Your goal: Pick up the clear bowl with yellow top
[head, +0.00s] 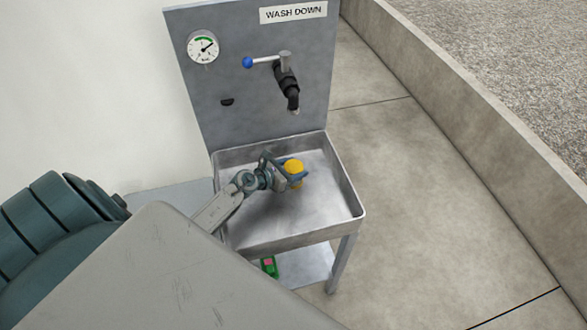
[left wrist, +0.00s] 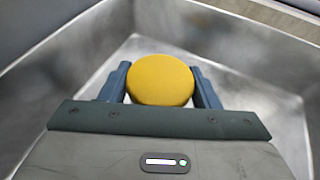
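The yellow top (head: 293,168) of the bowl shows in the metal basin, near its middle, in the head view. It is a round yellow disc (left wrist: 161,80) in the left wrist view. The clear body below it cannot be made out. My left gripper (head: 285,170) is down in the basin at the bowl. In the left wrist view its two blue-grey fingers (left wrist: 161,88) stand on either side of the yellow top, very close to it. The top covers part of their inner edges, so I cannot tell whether they touch the bowl. My right gripper is not in view.
The basin (head: 290,238) has raised walls around the gripper. Above its back stand a panel (head: 240,60) with a gauge (head: 203,47), a blue-knobbed lever (head: 262,61) and a black spout (head: 288,88). A green and red object (head: 269,266) lies on the shelf below.

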